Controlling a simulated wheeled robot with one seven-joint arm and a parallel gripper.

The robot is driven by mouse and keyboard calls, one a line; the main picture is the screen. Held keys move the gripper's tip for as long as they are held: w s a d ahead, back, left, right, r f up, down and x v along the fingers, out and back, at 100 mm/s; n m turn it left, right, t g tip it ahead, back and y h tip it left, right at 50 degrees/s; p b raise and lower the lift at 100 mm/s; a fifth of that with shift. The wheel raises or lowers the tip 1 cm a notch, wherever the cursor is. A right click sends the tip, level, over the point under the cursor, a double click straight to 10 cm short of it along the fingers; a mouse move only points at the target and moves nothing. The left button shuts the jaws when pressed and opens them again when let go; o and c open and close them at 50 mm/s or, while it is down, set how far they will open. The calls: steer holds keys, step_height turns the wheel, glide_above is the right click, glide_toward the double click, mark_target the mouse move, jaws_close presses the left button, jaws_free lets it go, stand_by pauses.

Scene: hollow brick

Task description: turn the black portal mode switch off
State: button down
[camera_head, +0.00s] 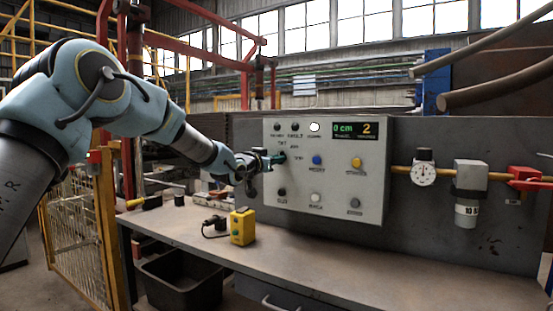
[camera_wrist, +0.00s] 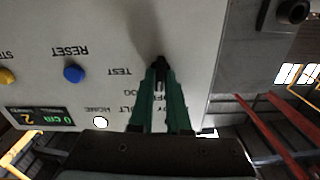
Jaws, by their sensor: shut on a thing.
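The grey control panel (camera_head: 326,200) with the display stands upright behind the bench. The black portal mode switch (camera_wrist: 160,64) is on its upper left part, with labels such as TEST beside it. My gripper (camera_head: 277,159) reaches it from the left. In the wrist view, the green fingers of my gripper (camera_wrist: 161,78) are shut on the switch at their tips. The fingers cover most of the switch, and its exact turn position cannot be told.
A blue button (camera_head: 317,160) and a yellow button (camera_head: 356,163) are right of the switch. The display (camera_head: 356,130) reads 0 cm and 2. A yellow box (camera_head: 242,227) stands on the bench (camera_head: 330,265) below. A gauge (camera_head: 423,174) is farther right. The bench's right part is clear.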

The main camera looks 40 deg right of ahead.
steer(key=shift+f+n, duration=0.1)
steer(key=shift+n, duration=0.4)
steer(key=c, duration=0.9)
jaws_free()
steer(key=b+v, duration=0.2)
steer(key=v, duration=0.9)
